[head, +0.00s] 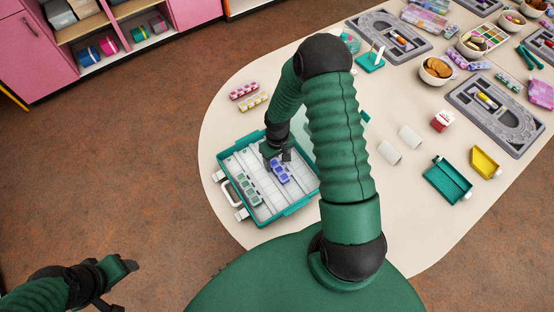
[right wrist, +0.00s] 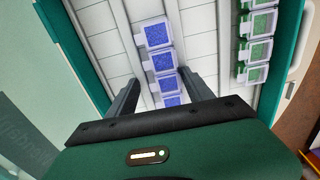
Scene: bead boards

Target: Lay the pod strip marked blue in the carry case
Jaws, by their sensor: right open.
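The teal carry case (head: 290,210) lies open on the table with white channels inside; it also fills the right wrist view (right wrist: 290,50). The blue pod strip (head: 279,171) lies in a middle channel of the case, and in the right wrist view its blue pods (right wrist: 159,60) run in a line. A green pod strip (head: 248,189) lies in another channel, also seen in the right wrist view (right wrist: 256,48). My right gripper (head: 280,157) is open over the blue strip; in the right wrist view its fingers (right wrist: 163,92) stand either side of the strip. My left gripper (head: 122,270) is off the table, its jaws unclear.
Pink (head: 243,91) and yellow (head: 253,102) pod strips lie on the table behind the case.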

